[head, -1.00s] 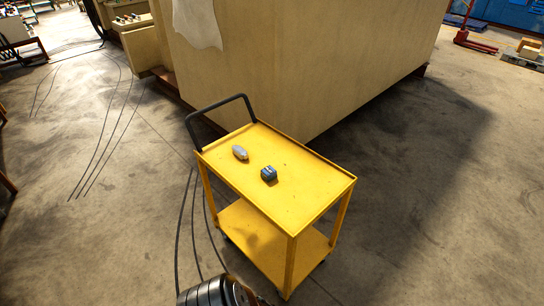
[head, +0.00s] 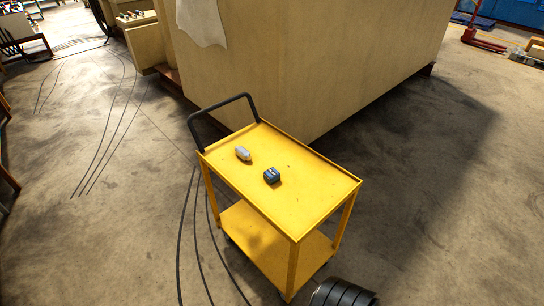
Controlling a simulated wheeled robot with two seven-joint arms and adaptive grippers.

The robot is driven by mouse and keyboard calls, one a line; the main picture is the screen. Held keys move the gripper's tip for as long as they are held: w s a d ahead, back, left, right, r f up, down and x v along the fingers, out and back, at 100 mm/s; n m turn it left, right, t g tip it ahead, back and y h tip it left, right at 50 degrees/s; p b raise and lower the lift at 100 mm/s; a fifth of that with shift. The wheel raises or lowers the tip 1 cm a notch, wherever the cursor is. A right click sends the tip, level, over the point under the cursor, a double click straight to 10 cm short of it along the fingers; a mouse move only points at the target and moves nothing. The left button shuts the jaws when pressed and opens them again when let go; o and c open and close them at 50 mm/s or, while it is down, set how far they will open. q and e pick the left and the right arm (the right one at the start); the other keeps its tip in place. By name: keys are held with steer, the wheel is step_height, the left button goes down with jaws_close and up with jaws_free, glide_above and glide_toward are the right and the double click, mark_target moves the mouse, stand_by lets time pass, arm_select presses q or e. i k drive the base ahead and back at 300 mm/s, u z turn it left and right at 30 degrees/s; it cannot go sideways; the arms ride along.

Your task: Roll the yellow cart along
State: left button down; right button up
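The yellow cart (head: 310,207) stands upright on the concrete floor in the middle of the head view. It has two shelves and a black push handle (head: 222,113) at its far left end. A small grey object (head: 243,154) and a small dark blue object (head: 272,175) lie on its top shelf. A black ribbed part of mine (head: 343,293) shows at the bottom edge, close to the near end of the cart. Neither of my grippers can be made out, and nothing is seen holding the handle.
A large beige machine housing (head: 300,70) stands right behind the cart. Dark cables (head: 181,240) run along the floor to the left of and under the cart. A red pallet jack (head: 480,35) stands at the far right. The floor to the right (head: 440,200) is clear.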

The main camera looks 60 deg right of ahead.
mark_target(277, 226)
steer(key=i, duration=3.8)
steer(key=z, duration=3.25)
steer(key=i, duration=1.2)
steer(key=z, duration=0.3)
